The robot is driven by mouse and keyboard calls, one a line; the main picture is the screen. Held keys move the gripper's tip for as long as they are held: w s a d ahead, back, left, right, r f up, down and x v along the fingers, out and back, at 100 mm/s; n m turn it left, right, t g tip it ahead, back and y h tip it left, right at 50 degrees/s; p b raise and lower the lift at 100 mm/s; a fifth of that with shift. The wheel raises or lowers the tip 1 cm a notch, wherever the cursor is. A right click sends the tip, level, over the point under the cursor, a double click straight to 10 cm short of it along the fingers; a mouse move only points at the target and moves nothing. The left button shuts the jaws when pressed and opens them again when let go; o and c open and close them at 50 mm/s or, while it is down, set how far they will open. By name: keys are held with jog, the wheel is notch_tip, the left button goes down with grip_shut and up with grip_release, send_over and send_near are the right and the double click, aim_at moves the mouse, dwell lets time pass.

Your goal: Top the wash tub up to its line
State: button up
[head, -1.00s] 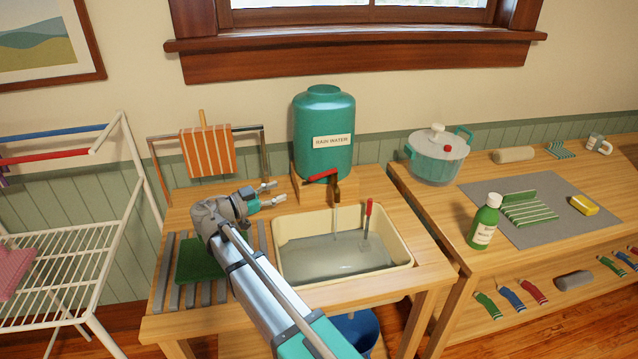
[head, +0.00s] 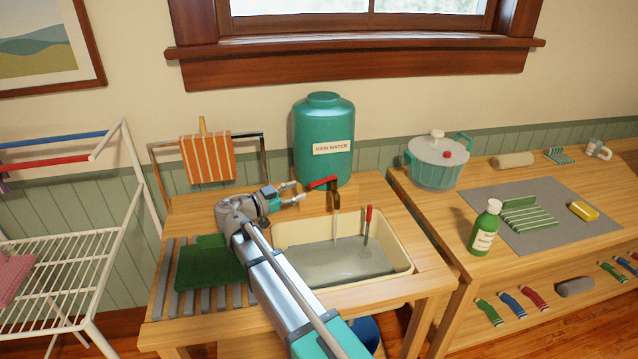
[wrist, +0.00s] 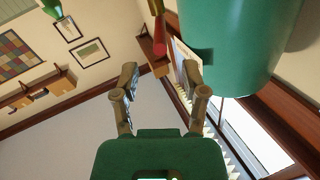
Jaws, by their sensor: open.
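The cream wash tub (head: 402,281) is set in the wooden stand and holds greyish water (head: 345,264). Its fill line cannot be made out. A teal rain water barrel (head: 322,120) stands behind it, also large in the wrist view (wrist: 230,45). Its tap has a red lever (head: 323,182) and a brass spout (head: 335,198), with a thin stream (head: 336,226) falling into the tub. My gripper (head: 295,192) is open and empty, just left of the lever. In the wrist view the lever (wrist: 159,38) appears beyond and between the open fingertips (wrist: 160,75).
A red-handled tool (head: 368,220) stands in the tub. A green cloth (head: 210,265) lies on slats to the left; a striped towel (head: 207,158) hangs on a rail behind. The right bench holds a teal pot (head: 437,163) and a green bottle (head: 485,228).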

aim_at(319, 182)
jog(key=shift+x, duration=3.95)
grip_shut()
